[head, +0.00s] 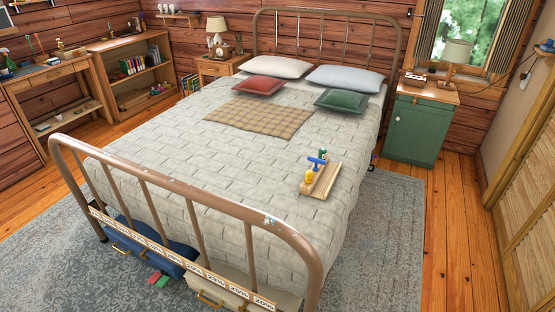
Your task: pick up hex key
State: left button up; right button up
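I cannot make out a hex key for certain. A small wooden tray (332,178) lies on the bed near its right side. On it are a blue T-shaped thing (316,161), a yellow thing (309,176) and a green thing (323,153). They are too small to name surely; the blue one could be a T-handled tool. Neither of my grippers shows in the head view.
The bed (250,160) fills the middle, with a brown metal footboard (180,197) in front. A green cabinet (417,128) with a lamp stands right. A desk (50,75) and bookshelf (130,75) stand left. The right floor (450,230) is clear.

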aim_at(317, 161)
jog(key=i+l+u, duration=0.2)
jog(key=l+u, duration=0.15)
jog(key=i+l+u, duration=0.15)
jog(key=l+u, duration=0.6)
jog(key=i+l, duration=0.05)
jog(key=l, duration=0.05)
